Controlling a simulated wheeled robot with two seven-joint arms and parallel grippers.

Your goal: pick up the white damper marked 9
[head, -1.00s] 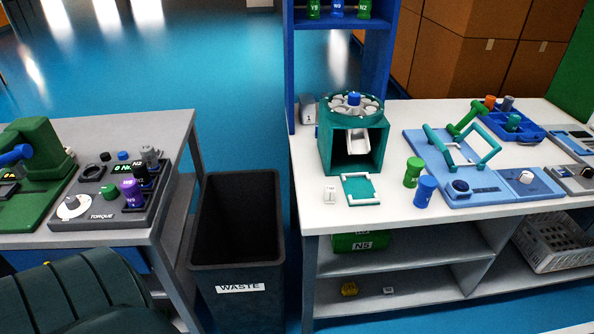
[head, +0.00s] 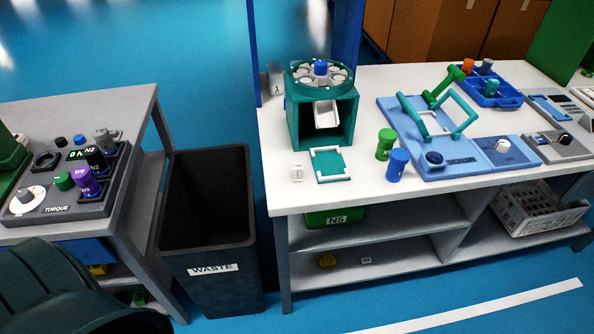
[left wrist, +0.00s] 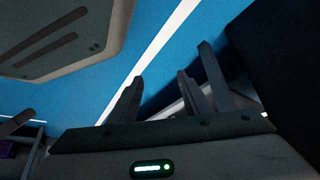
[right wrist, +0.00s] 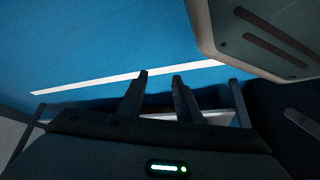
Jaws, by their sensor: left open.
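Several white round pieces sit in the ring of a green carousel (head: 342,81) with a blue knob on the right bench; I cannot read a 9 on any of them. A white tray (head: 326,114) shows in the opening of the green housing below it. A small white block (head: 297,172) with unreadable marking stands on the bench to the left of a green square frame (head: 330,164). My left gripper (left wrist: 160,82) is open and empty in the left wrist view, over the floor. My right gripper (right wrist: 160,80) has its fingers apart, empty, over the floor.
A black waste bin (head: 210,245) stands between the benches. A green cylinder (head: 385,144) and a blue cylinder (head: 397,164) stand beside a blue fixture (head: 400,115). A torque panel (head: 75,190) is on the left bench. The right bench's front left strip is clear.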

